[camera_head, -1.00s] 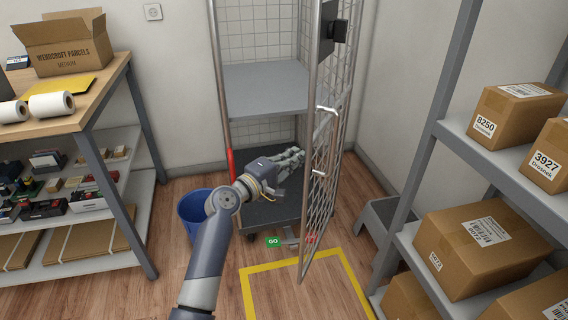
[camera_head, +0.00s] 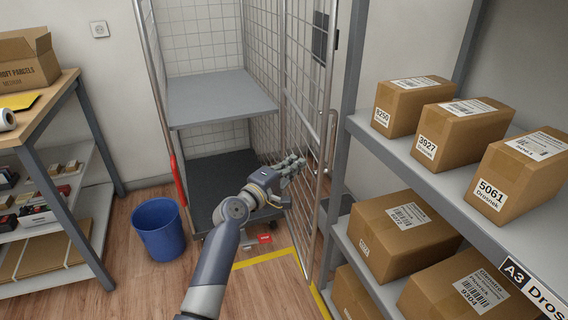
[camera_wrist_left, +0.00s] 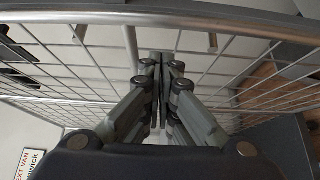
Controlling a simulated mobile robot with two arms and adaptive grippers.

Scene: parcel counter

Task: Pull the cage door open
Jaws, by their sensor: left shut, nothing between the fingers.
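The cage (camera_head: 223,97) is a wire-mesh roll cage with a grey shelf and a dark base. Its mesh door (camera_head: 302,150) stands swung out at the right side of the cage opening, beside the parcel shelf. My left gripper (camera_head: 300,163) is at the inner face of the door, shut with nothing between its fingers. In the left wrist view the shut fingers (camera_wrist_left: 162,62) point at the door mesh (camera_wrist_left: 235,75), with a frame bar (camera_wrist_left: 160,17) across the top. I cannot tell whether the fingertips touch the mesh. My right gripper is not in view.
A rack (camera_head: 440,180) with several labelled boxes stands close on the right, near the door's free edge. A blue bucket (camera_head: 159,230) stands left of the cage. A workbench (camera_head: 50,120) is at the far left. Floor is free in front, with yellow tape (camera_head: 262,258).

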